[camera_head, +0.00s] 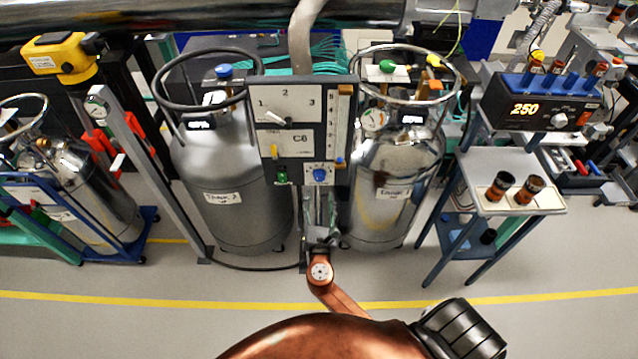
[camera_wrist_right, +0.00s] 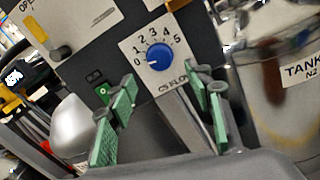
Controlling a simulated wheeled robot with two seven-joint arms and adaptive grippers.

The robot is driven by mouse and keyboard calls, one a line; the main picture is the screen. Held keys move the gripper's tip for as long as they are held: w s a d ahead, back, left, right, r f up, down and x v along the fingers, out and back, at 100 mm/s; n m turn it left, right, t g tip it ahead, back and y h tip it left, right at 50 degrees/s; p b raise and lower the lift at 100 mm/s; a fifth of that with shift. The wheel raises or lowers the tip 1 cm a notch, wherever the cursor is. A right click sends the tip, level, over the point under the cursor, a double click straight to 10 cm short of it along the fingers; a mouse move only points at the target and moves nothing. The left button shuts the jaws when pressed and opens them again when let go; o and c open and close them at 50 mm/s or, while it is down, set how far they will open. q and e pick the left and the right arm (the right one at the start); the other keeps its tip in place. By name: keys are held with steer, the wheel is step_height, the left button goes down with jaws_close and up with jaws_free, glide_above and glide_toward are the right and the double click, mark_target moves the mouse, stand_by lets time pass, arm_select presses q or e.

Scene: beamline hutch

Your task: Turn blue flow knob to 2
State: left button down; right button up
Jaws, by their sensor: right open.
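The blue flow knob (camera_head: 320,174) sits on a small white dial plate low on the grey panel between two tanks. In the right wrist view the knob (camera_wrist_right: 158,58) is close, on a plate numbered 0 to 5. Its white mark points to the lower left, near 0. My right gripper (camera_head: 321,232) is below the knob in the head view. In the wrist view its green-padded fingers (camera_wrist_right: 160,92) are spread wide, empty, below and either side of the knob, apart from it. My left gripper is not in view.
The panel also carries a selector lever (camera_head: 277,118) on a plate marked 1, 2, 3 and a green switch (camera_head: 282,175). Steel tanks (camera_head: 232,185) stand either side, the right one (camera_head: 395,195) close by. A cart (camera_head: 495,170) stands at right. The floor in front is clear.

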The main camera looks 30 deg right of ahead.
mark_target(319, 179)
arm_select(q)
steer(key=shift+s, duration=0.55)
arm_select(e)
steer(key=x, duration=0.7)
steer(key=shift+w+d, duration=0.15)
steer(key=shift+w, duration=0.05)
steer(key=shift+c, duration=0.6)
steer(key=c, duration=1)
steer(key=shift+c, duration=0.2)
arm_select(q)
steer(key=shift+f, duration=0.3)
arm_select(e)
steer(key=shift+f+m, duration=0.1)
steer(key=shift+m, duration=0.3)
steer(key=m+b, duration=0.3)
steer(key=m, duration=0.1)
steer(key=shift+f+m, duration=0.1)
steer(key=shift+m, duration=0.3)
steer(key=m+b, duration=0.2)
steer(key=m, duration=0.1)
arm_select(q)
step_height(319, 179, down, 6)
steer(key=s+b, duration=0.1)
steer(key=b, duration=0.1)
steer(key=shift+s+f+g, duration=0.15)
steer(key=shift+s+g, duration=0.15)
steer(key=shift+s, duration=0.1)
arm_select(e)
steer(key=shift+m, duration=1.6)
